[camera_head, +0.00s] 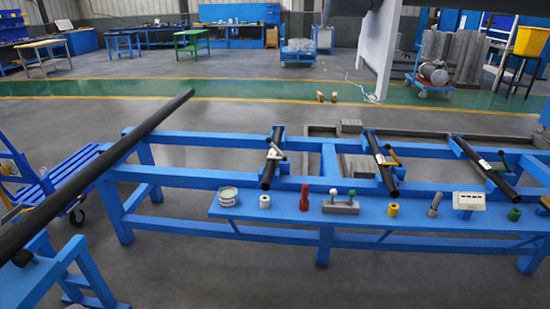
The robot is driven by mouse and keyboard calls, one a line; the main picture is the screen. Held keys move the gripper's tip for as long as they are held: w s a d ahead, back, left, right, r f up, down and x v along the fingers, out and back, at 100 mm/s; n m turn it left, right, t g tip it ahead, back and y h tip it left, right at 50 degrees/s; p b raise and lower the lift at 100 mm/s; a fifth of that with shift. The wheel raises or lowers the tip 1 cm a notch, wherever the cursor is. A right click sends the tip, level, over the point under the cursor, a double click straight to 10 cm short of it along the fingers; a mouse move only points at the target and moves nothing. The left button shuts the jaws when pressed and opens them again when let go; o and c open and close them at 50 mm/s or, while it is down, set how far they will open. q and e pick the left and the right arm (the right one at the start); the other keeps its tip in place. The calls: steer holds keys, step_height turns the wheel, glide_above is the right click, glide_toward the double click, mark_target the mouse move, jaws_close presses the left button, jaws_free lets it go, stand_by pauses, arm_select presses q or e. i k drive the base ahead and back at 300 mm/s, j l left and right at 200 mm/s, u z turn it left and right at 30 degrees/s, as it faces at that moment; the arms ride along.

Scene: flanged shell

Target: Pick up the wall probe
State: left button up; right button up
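Small items stand in a row on the blue bench shelf (285,215). A grey, slim, tilted piece (435,205) stands on its right part and looks most like the wall probe, though it is too small to be sure. A white box with a dark-marked face (469,201) sits just right of it, and a yellow cylinder (393,210) stands to its left. Neither of my grippers shows in the head view.
The shelf also holds a white tub (227,196), a white roll (264,202), a red cylinder (304,198), a grey block with knobs (341,208) and a green cylinder (514,214). A long black bar (105,165) slants across the left.

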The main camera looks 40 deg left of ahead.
mark_target(438, 196)
steer(key=i+u, duration=0.1)
steer(key=i, duration=0.8)
